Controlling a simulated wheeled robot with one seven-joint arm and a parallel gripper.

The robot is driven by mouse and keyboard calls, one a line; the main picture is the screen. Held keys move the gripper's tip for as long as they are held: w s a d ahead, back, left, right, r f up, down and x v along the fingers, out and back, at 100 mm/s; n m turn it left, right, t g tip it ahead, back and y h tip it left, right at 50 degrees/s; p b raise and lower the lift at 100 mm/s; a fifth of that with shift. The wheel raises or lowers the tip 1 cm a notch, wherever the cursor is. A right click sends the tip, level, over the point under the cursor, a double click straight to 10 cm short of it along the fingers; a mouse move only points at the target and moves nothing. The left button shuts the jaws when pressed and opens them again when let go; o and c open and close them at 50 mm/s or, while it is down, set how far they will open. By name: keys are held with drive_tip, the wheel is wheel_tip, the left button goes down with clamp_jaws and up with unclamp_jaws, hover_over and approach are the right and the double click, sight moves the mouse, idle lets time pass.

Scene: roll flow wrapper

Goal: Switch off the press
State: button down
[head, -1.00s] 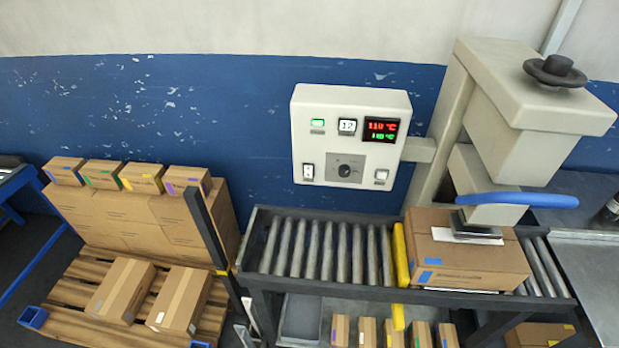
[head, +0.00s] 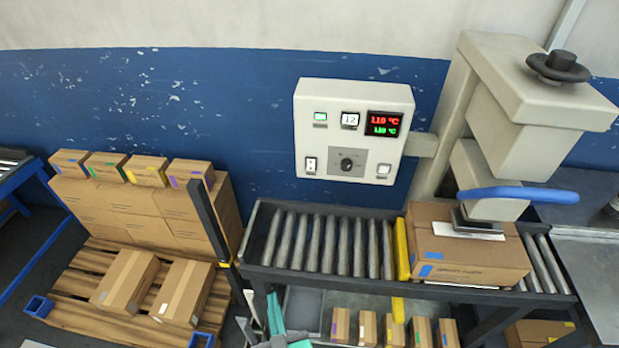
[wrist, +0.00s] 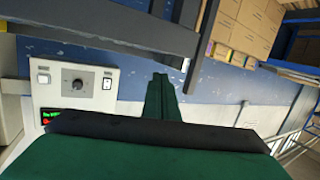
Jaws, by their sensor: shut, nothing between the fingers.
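The press (head: 535,90) stands at the right, its pad over a carton (head: 470,250). Its pale control panel (head: 352,100) has a small lit indicator (head: 320,117), a counter, a red and green temperature display (head: 384,123), a black-and-white rocker switch (head: 311,164), a dark knob (head: 347,163) and a square button (head: 383,169). In the wrist view the panel appears upside down at the left, with the rocker (wrist: 107,83) and knob (wrist: 78,85) visible. My gripper (wrist: 161,80), green, is shut and empty, apart from the panel. Its green parts also show low in the head view (head: 275,314).
A roller conveyor (head: 325,245) runs below the panel, with a yellow bar (head: 402,250) and a dark upright post (head: 207,215) at its left end. A pallet (head: 75,300) with stacked cartons stands left. Small boxes sit under the conveyor. Space before the panel is clear.

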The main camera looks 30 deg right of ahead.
sight(312, 169)
drive_tip(key=w+d+r+m+g+h, duration=0.2)
drive_tip(key=w+d+r+m+h, duration=0.3)
drive_tip(key=w+d+r, duration=0.8)
drive_tip(key=w+d+h, duration=0.1)
drive_tip(key=d, duration=0.2)
drive_tip(key=shift+w+d+r, duration=0.15)
drive_tip(key=shift+w+d, duration=0.2)
drive_tip(key=shift+w, duration=0.05)
drive_tip(key=x, duration=1.3)
drive_tip(key=shift+w, duration=0.2)
drive_tip(key=shift+w+a, duration=0.1)
drive_tip(key=shift+w, duration=0.3)
drive_tip(key=shift+s+d, duration=0.2)
drive_tip(key=shift+d, duration=0.2)
